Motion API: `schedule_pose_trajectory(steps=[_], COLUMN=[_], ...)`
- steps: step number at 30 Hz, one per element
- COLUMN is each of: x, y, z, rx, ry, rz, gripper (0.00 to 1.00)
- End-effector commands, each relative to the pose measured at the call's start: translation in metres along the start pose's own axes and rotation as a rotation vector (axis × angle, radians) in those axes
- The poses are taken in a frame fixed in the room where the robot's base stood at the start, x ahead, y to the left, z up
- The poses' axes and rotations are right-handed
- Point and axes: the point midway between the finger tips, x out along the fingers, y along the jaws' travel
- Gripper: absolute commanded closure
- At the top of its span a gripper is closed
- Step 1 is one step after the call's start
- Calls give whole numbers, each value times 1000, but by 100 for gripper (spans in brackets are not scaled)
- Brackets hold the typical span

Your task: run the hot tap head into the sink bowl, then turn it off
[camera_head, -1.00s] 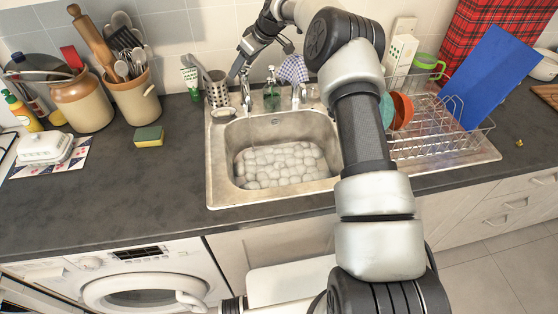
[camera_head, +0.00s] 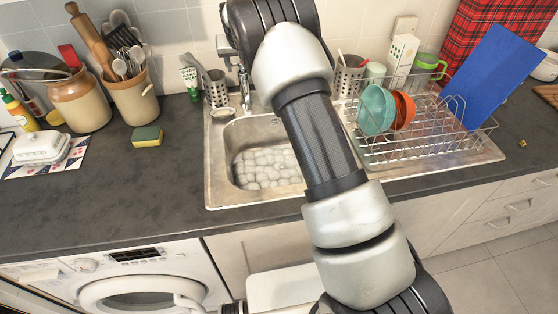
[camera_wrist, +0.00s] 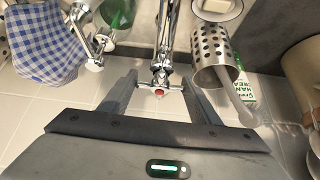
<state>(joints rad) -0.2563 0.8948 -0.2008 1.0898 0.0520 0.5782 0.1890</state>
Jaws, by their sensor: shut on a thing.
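The hot tap (camera_wrist: 161,66) is chrome with a red dot on its cross-shaped head (camera_wrist: 160,91). My gripper (camera_wrist: 160,84) has one finger on each side of this head and is shut on it. In the head view the hot tap (camera_head: 246,92) stands at the sink's back left edge; my arm hides my gripper there. The steel sink bowl (camera_head: 226,150) is partly covered by my arm, with pale rounded suds or lumps (camera_head: 262,167) on its floor. I cannot make out running water. A second chrome tap (camera_wrist: 88,38) shows in the wrist view, apart from my gripper.
A perforated steel holder (camera_wrist: 214,50) stands close beside the hot tap. A blue checked cloth (camera_wrist: 42,48) and green bottle (camera_wrist: 117,12) are at the other side. A dish rack (camera_head: 425,145) with bowls is right of the sink.

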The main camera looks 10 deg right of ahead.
Motion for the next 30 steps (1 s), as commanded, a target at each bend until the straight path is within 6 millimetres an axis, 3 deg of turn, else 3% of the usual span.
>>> schedule_pose_trajectory(steps=[3, 4, 6, 17, 30], x=[0, 0, 0, -3, -38], y=[0, 0, 0, 0, 0], z=[0, 0, 0, -3, -27], rx=[3, 3, 2, 1, 0], ry=[0, 0, 0, 1, 1], rz=[-1, -1, -2, -3, -3], gripper=[63, 42, 33, 33, 33])
